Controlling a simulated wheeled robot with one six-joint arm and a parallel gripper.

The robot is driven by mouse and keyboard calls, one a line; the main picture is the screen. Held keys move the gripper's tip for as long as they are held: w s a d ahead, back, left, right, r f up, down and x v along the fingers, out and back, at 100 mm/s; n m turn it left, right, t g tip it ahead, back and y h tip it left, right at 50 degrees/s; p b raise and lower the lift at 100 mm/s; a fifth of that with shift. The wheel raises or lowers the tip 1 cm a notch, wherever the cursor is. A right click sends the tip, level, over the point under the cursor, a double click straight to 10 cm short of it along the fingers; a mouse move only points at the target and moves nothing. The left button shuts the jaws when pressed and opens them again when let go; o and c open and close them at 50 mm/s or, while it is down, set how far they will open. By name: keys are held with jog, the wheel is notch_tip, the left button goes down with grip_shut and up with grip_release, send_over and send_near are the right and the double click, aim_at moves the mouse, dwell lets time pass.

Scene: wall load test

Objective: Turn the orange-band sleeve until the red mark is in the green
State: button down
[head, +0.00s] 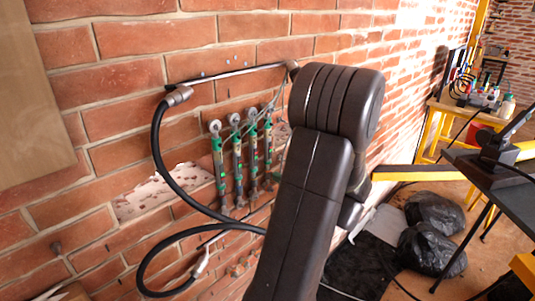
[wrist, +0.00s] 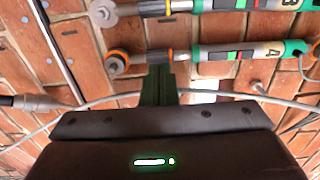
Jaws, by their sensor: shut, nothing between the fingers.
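In the wrist view, the orange-band sleeve (wrist: 157,56) is a dark, ribbed collar near the left end of the lower green-and-grey cylinder (wrist: 215,52). An orange ring end (wrist: 116,62) is at its left. Small red, green and dark patches show on the cylinder body; which is the mark is too small to tell. My gripper (wrist: 159,72) is shut and empty, its dark green fingers pointing at the sleeve from below. Whether they touch it I cannot tell. In the head view, several such cylinders (head: 237,158) hang upright on the wall; my arm hides my gripper.
A yellow-band cylinder (wrist: 215,6) runs parallel above in the wrist view. A pale cable (wrist: 220,95) crosses behind my fingers. In the head view, a black hose (head: 157,150) loops left of the cylinders, below a metal bar (head: 230,73). Black bags (head: 430,245) lie at right.

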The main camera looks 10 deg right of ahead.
jog(key=shift+w+a, duration=0.25)
jog(key=shift+w, duration=0.1)
dwell(0.5)
jog(key=shift+s+a+b, duration=0.5)
jog(key=shift+a+b, duration=0.1)
jog(key=shift+b, duration=0.05)
dwell(0.3)
dwell(0.4)
jog(key=shift+s+d+b, duration=0.3)
jog(key=shift+s+b, duration=0.05)
jog(key=shift+s, duration=0.05)
dwell(0.3)
jog(key=shift+w+d, duration=0.55)
jog(key=shift+w+a+b, duration=0.3)
jog(key=shift+b, duration=0.1)
dwell(0.4)
